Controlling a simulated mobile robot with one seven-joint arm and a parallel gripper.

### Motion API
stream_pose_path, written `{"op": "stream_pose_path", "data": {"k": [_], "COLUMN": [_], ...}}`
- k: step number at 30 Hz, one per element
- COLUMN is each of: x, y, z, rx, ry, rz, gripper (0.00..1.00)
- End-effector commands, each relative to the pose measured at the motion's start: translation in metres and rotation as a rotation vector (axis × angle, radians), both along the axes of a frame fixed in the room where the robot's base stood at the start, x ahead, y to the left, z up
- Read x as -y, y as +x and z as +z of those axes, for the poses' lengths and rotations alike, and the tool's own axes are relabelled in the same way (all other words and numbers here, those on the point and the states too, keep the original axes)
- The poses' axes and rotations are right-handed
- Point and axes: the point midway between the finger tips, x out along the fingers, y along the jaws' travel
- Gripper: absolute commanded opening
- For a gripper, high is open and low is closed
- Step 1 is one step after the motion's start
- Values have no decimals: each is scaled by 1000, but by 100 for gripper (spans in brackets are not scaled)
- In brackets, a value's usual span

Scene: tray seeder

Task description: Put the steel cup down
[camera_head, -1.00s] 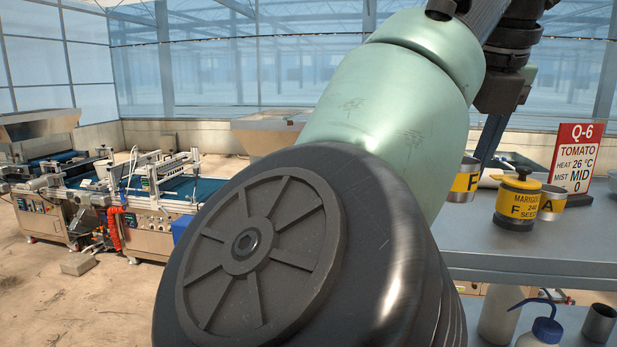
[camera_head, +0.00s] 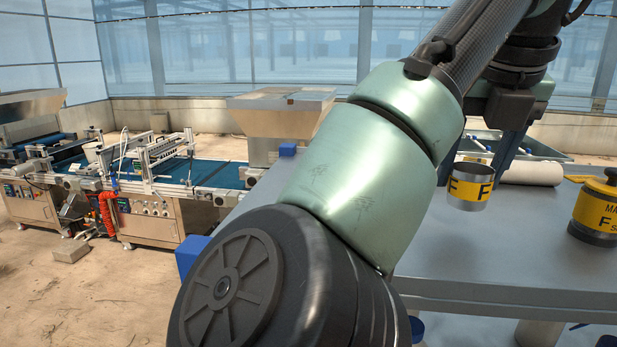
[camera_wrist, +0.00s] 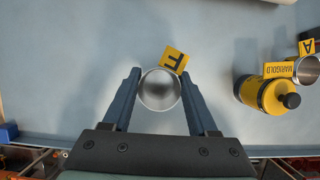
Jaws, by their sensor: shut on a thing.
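The steel cup (camera_head: 468,192) is a small open cylinder with a yellow band marked F. My gripper (camera_wrist: 160,76) is shut on this cup, one blue finger on each side of it. The cup's round mouth (camera_wrist: 160,92) faces the wrist camera and its inside looks empty. In the head view the cup is upright over the grey bench top (camera_head: 480,250). I cannot tell how big the gap under it is. My arm hides part of the bench.
A yellow and black marigold seed tin (camera_head: 598,210) stands to the right. The wrist view also shows a cup marked A (camera_wrist: 307,68) beyond it. A white roll (camera_head: 532,173) lies behind. The bench around the held cup is clear. A blue block (camera_wrist: 8,132) is at the left.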

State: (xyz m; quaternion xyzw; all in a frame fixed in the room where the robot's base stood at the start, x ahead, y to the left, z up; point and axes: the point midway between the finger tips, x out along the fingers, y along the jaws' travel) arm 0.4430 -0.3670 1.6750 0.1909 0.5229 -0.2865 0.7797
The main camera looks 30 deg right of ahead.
Motion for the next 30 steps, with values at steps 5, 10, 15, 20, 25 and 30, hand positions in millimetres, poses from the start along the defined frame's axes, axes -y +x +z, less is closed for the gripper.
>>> {"op": "stream_pose_path", "data": {"k": [5,10,15,20,25,30], "x": [0,0,0,0,0,0], "y": [0,0,0,0,0,0], "z": [-23,-31,-31,-33,-32,-32], "rx": [-2,-1,1,0,0,0], "ry": [0,-1,-1,0,0,0], "rz": [-2,1,1,1,0,0], "gripper": [3,3,3,68,90,90]}}
